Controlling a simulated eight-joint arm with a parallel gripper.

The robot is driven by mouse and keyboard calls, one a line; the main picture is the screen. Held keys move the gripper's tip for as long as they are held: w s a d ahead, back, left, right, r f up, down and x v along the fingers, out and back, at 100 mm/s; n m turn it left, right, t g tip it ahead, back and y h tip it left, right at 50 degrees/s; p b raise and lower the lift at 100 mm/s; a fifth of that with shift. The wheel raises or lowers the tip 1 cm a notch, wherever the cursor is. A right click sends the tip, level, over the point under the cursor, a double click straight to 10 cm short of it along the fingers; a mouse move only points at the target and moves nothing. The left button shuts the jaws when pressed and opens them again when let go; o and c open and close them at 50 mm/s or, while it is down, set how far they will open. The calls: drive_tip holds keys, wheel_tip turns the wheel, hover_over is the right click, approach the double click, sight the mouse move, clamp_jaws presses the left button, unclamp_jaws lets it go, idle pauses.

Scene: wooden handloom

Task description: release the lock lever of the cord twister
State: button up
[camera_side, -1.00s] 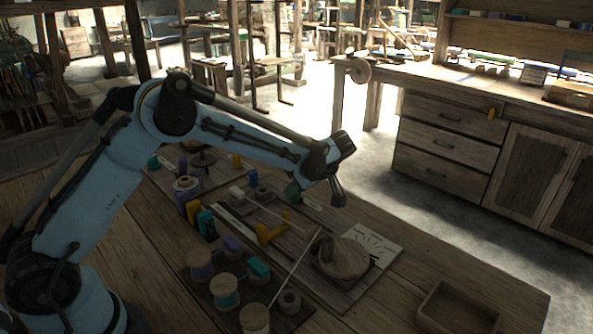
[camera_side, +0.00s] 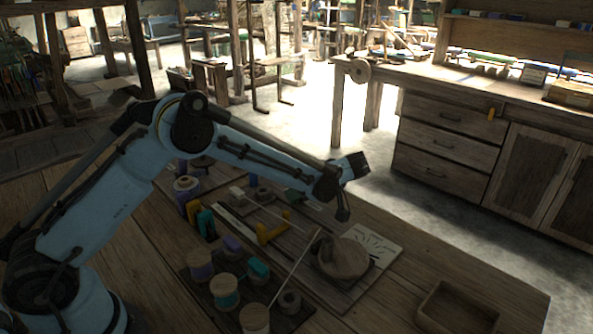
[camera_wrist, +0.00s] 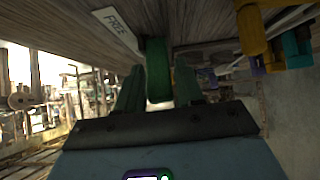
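A dark green lever-like part (camera_wrist: 156,68) shows in the wrist view, beyond and between my fingertips. A white label reading FREE (camera_wrist: 116,30) lies left of it. In the side view, a green part (camera_side: 298,195) sits on the board, partly hidden behind my arm. My gripper (camera_side: 343,214) hangs above the board, to the right of that part. In the wrist view my gripper (camera_wrist: 158,88) has its two fingers apart with a gap between them. I see no clear hold on the green part, and cannot tell if a finger touches it.
A round wooden piece (camera_side: 343,258) with a rod stands in front of my gripper, beside a pale card (camera_side: 380,241). A yellow bracket (camera_side: 270,234) and several thread spools (camera_side: 225,291) are to the left. An empty wooden tray (camera_side: 458,309) lies at front right.

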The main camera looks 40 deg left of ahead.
drive_tip(key=shift+o, duration=0.9)
drive_tip(key=shift+d, duration=0.1)
drive_tip(key=v, duration=1.2)
